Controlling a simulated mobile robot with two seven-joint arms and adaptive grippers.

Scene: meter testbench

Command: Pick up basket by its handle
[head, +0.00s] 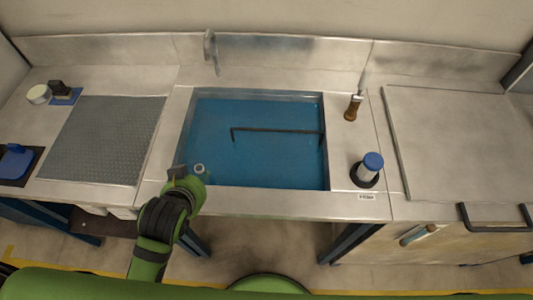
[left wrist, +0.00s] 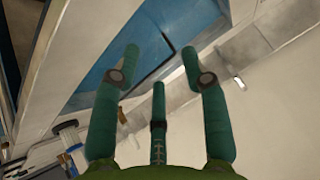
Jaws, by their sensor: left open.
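A dark, thin bar handle (head: 277,130) with bent-down ends spans the right half of a blue-filled sink. The basket body below it cannot be made out in the blue. My left gripper (head: 188,173) is at the sink's front left corner, to the left of the handle and nearer to me, apart from it. In the left wrist view its fingers (left wrist: 160,62) are spread with nothing between them, and blue shows beyond. A dark line there (left wrist: 168,43) may be the handle; I cannot tell. My right gripper is in neither view.
The steel sink rim (head: 255,202) borders the blue. A blue-capped container (head: 370,166) and a brown-bodied fitting (head: 352,108) stand right of the sink. A perforated mat (head: 103,140) lies left. A bare panel (head: 450,140) lies at right.

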